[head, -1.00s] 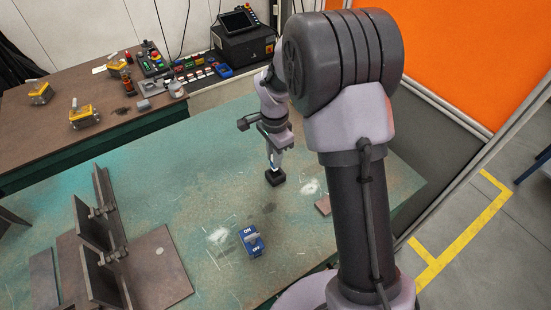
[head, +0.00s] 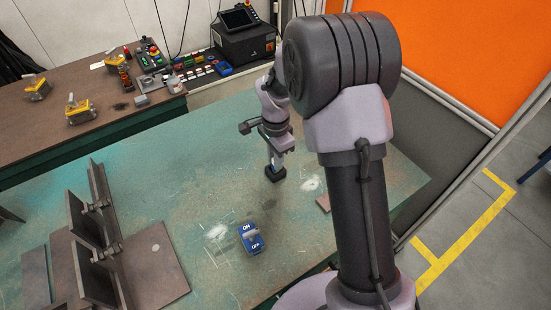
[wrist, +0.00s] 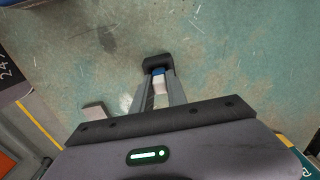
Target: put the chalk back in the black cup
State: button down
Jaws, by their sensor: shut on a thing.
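The black cup (head: 275,174) stands on the green worktable; it also shows at the fingertips in the wrist view (wrist: 158,60). My gripper (head: 276,160) points down directly over it. In the wrist view, the two grey fingers (wrist: 159,82) are shut on the chalk (wrist: 159,84), a short pale piece with blue at its far end. The blue end meets the cup's edge in that view. I cannot tell how far the chalk reaches inside, as the fingers and cup wall hide it.
Upright steel plates (head: 92,220) stand at the left. A brown bench (head: 60,130) with equipment stands behind.

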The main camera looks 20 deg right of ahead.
jog(key=shift+f+b, duration=0.35)
jog(key=shift+f, duration=0.1)
jog(key=c, duration=1.2)
grip_release()
jog(key=shift+c, duration=0.2)
jog(key=shift+r, duration=0.1)
notch_tip(320, 180, up, 17)
jog(key=p, duration=0.7)
jog(key=shift+s+r, duration=0.1)
jog(key=shift+r, duration=0.1)
